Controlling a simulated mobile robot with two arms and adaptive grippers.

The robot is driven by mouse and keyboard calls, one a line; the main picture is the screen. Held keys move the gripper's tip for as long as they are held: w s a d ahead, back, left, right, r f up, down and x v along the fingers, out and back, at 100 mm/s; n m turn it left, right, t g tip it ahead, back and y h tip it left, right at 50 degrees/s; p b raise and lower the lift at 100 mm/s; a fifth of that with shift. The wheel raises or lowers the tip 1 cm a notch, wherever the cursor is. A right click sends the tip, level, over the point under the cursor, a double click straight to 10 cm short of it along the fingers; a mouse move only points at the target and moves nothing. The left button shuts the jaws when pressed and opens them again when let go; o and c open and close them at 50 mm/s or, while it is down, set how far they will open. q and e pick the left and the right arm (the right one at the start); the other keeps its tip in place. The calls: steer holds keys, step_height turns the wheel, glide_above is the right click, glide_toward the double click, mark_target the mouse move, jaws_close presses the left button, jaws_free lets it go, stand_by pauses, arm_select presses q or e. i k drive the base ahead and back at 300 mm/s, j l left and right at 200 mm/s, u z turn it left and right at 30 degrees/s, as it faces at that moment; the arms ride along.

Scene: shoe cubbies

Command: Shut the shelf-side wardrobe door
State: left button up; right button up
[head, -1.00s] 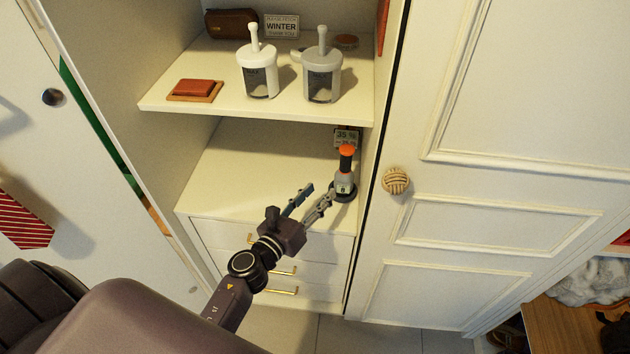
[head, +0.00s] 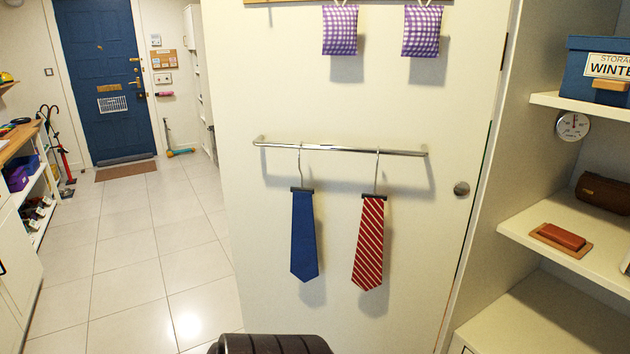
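A white wardrobe door (head: 390,120) stands in the middle of the head view, left of the open shelves. Its visible face carries a metal rail (head: 340,148) with a blue tie (head: 304,235) and a red striped tie (head: 368,245). A round knob (head: 461,188) sits near its right edge, by the pale upright side panel (head: 515,130) of the shelves. A thin dark green strip shows along that edge. I cannot tell where the hinges are. Neither gripper is in view.
Two purple checked sachets (head: 340,30) hang high on the door. Tiled floor (head: 140,255) lies clear at left, toward a blue door (head: 104,75).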

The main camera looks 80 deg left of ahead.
mark_target(273, 88)
steer(key=k+j+z, duration=0.3)
steer(key=k+j, duration=0.45)
steer(key=j, duration=0.25)
steer(key=k+j+z, duration=0.35)
steer(key=k+j, duration=0.45)
